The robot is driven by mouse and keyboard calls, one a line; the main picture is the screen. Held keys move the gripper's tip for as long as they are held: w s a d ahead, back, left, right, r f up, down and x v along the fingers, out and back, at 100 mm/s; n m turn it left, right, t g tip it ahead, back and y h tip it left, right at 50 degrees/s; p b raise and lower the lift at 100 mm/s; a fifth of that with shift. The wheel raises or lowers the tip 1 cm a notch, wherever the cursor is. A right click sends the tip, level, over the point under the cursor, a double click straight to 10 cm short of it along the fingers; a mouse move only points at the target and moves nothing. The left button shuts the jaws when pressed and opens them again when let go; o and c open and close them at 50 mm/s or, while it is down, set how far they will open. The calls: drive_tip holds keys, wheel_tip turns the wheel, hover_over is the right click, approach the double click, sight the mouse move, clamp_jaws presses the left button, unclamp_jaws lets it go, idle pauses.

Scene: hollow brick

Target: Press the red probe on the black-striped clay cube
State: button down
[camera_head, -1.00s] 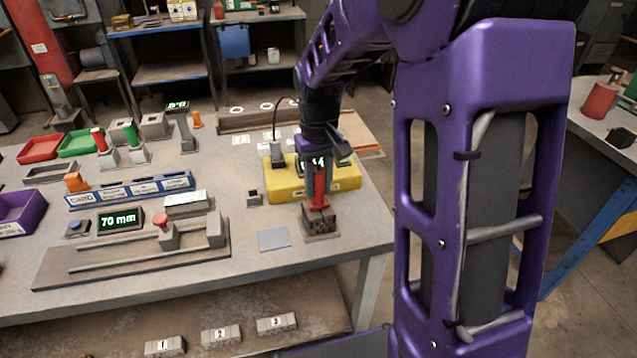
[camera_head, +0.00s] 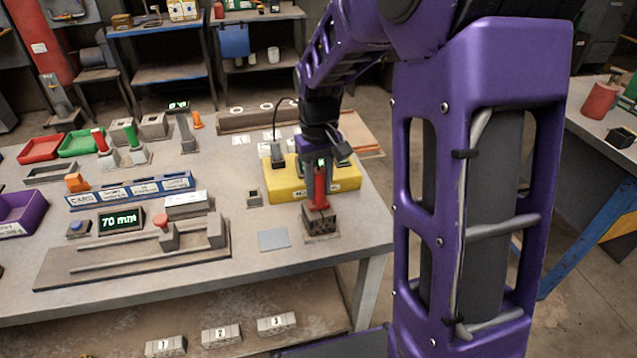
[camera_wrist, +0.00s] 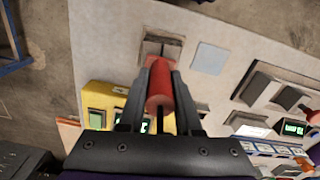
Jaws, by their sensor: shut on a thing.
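My gripper (camera_head: 319,180) points down at the right of the workbench, its fingers closed around the red probe (camera_head: 320,194). In the wrist view the red probe (camera_wrist: 159,88) sits between both fingers. Directly below it is a brownish-grey cube (camera_head: 319,224) with dark markings, on a small pale base. The cube (camera_wrist: 160,49) also shows beyond the probe in the wrist view. The probe's lower end looks at or just above the cube's top; I cannot tell whether they touch.
A yellow device (camera_head: 287,186) with a partly hidden green display stands just behind the probe. A flat blue-grey plate (camera_head: 273,239) lies left of the cube. A slide gauge with a 70 mm display (camera_head: 121,219) and a blue card rack (camera_head: 130,191) stand further left.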

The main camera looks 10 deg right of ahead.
sight(318, 170)
drive_tip(key=shift+r+p, duration=1.65)
drive_tip(key=shift+r, duration=1.75)
